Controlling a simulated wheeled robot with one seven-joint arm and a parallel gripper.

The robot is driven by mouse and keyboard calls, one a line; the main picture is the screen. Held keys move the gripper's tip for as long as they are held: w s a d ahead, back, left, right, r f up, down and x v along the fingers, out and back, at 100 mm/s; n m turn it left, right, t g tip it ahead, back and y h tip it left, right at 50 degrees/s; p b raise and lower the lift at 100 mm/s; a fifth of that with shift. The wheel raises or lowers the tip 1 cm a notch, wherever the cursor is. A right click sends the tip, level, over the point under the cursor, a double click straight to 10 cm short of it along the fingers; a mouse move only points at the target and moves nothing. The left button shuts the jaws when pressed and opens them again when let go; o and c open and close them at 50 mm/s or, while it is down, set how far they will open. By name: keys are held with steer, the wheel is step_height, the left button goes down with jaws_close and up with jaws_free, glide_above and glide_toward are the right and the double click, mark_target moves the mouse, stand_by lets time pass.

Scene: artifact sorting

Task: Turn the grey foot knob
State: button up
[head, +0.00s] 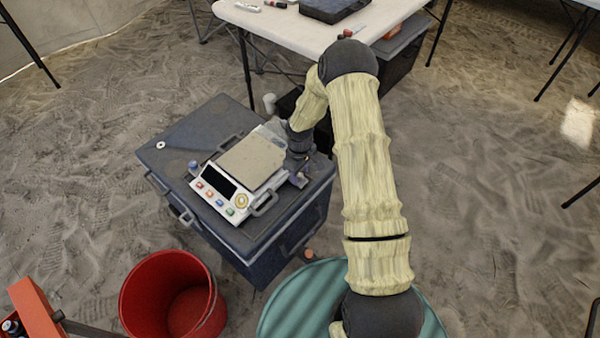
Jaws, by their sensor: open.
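A white weighing scale (216,200) with a beige pan (251,160), a dark display and several coloured buttons stands on a dark blue case (180,142). A small grey-purple foot knob (194,167) shows at its left corner. Another small grey-purple knob (299,180) shows at its right side, right by my gripper. My gripper (296,172) points down at the right edge of the scale, open. Its fingertips are small and partly hidden, so I cannot tell whether they touch the right knob or stand around it.
A white ring (160,145) lies on the case's left corner. A red bucket (148,290) and a teal drum (290,300) stand in front. A white table (290,27) with a dark case (333,8) is behind. Sandy floor at right is clear.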

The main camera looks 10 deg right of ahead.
steer(key=shift+c, duration=0.4)
jaws_close()
steer(key=shift+r+m, duration=0.1)
steer(key=shift+m, duration=0.3)
steer(key=m+p, duration=0.2)
steer(key=m, duration=0.3)
steer(key=m+p, duration=0.2)
steer(key=m, duration=0.4)
steer(key=shift+d+m, duration=0.1)
steer(key=shift+m, duration=0.2)
steer(key=shift+o, duration=0.4)
jaws_free()
